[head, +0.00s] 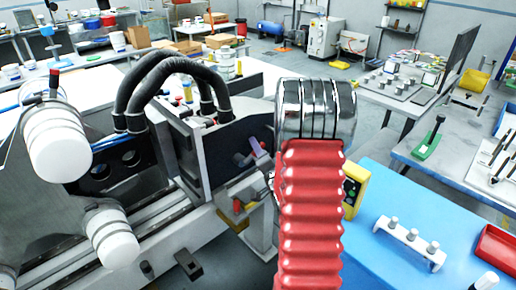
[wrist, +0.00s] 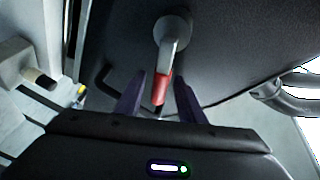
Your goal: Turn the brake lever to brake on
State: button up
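The brake lever (wrist: 173,38) hangs from a dark panel in the wrist view. It has a grey arm and a red grip (wrist: 161,90), with the grip pointing down toward my gripper. My gripper (wrist: 161,78) is open, its two dark purple fingers on either side of the red grip. A gap shows on each side of the grip, so the fingers do not look closed on it. In the head view, purple finger parts of my gripper (head: 250,154) show in front of the machine's dark side panel. I cannot make out the lever clearly there.
The dark machine housing (head: 196,150) with thick black hoses (head: 165,82) stands left of my red-sleeved arm. A yellow control box (head: 353,190) and a blue table (head: 385,265) with a white peg rack (head: 409,243) are at right. A grey bracket (wrist: 28,72) is left in the wrist view.

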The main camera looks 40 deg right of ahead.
jog(key=shift+s+d, duration=0.1)
jog(key=shift+s, duration=0.05)
jog(key=shift+c, duration=0.4)
jog(key=shift+c, duration=0.9)
grip_shut()
